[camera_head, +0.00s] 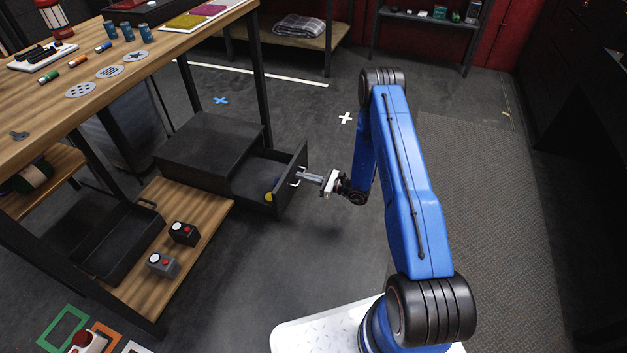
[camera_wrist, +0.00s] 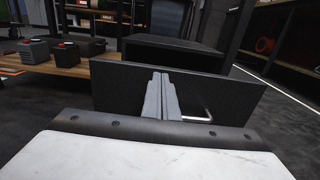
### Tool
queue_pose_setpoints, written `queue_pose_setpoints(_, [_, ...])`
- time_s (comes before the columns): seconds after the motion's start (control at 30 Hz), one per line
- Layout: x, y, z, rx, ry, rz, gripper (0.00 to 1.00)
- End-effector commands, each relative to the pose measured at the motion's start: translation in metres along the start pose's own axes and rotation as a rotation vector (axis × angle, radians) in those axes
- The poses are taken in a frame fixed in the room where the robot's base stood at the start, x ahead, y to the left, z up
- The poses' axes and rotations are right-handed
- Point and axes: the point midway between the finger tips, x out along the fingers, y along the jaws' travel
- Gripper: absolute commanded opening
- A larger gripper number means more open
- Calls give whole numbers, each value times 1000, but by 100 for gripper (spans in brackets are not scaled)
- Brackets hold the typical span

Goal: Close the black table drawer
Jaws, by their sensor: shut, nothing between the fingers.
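The black table drawer (camera_head: 292,178) is pulled out to the right from its black housing (camera_head: 205,145) beside the wooden table. A small yellow thing (camera_head: 269,197) lies inside the open drawer. In the wrist view the drawer's flat front panel (camera_wrist: 125,88) faces me, with a light metal handle (camera_wrist: 203,115) on it. My gripper (camera_head: 301,176) is at the drawer front, its fingers shut and empty. In the wrist view my gripper (camera_wrist: 161,76) points at the panel, left of the handle. I cannot tell whether the fingertips touch the panel.
The wooden table (camera_head: 150,60) holds cups, markers and patterned discs. A lower wooden shelf (camera_head: 165,215) carries two small button boxes (camera_head: 184,233) and a black tray (camera_head: 118,235). The dark floor (camera_head: 290,270) right of the drawer is clear around my arm.

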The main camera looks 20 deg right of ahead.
Motion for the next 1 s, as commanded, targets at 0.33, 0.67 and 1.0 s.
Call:
queue_pose_setpoints(0.33, [31,0,0,0,0,0,0])
queue_pose_setpoints(0.67, [32,0,0,0,0,-1,0])
queue_pose_setpoints(1.0, [54,1,0,-1,0,2,0])
